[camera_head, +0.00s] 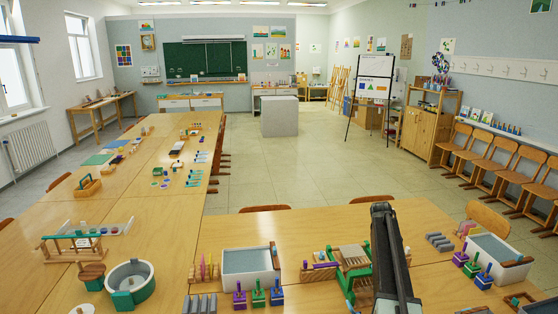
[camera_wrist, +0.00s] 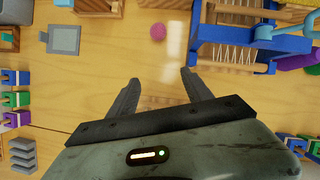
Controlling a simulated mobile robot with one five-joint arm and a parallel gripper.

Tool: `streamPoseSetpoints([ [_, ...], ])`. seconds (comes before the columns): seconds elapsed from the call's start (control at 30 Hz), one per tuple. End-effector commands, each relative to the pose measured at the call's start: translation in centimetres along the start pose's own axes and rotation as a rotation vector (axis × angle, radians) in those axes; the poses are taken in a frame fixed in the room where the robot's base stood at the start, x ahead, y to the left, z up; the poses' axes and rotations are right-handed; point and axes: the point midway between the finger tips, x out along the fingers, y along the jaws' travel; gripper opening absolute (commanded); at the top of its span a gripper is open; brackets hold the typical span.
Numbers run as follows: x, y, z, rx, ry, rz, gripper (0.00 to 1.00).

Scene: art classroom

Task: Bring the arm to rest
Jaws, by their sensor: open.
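My arm reaches up from the bottom right of the head view, over the near table. My gripper (camera_wrist: 158,92) shows in the wrist view, with its two dark fingers spread apart and nothing between them. Bare wooden tabletop (camera_wrist: 105,70) lies below the fingers. The fingertips cannot be made out in the head view.
The near table (camera_head: 310,217) carries a white tray (camera_head: 233,261), colored blocks (camera_head: 258,297) and grey bars (camera_head: 438,242). In the wrist view, a blue wooden frame (camera_wrist: 228,55) and a pink ball (camera_wrist: 158,32) lie beyond the fingers. Open floor (camera_head: 300,165) lies past the table.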

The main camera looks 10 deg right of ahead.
Motion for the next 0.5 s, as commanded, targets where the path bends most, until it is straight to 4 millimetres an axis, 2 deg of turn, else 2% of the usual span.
streamPoseSetpoints([
  [0.03, -0.2, -5.2, -1.0, -0.045, 0.017, 0.021, 0.58],
  [0.17, -0.3, -16.5, -3.0, -0.108, 0.080, 0.065, 0.58],
  [0.2, -0.2, -20.1, -3.2, -0.117, 0.105, 0.073, 0.58],
  [0.3, 0.8, -28.6, -2.4, -0.112, 0.179, 0.084, 0.58],
  [0.4, 2.0, -34.6, -0.8, -0.057, 0.258, 0.068, 0.58],
  [0.5, 3.1, -37.5, 1.0, 0.043, 0.325, 0.030, 0.58],
])
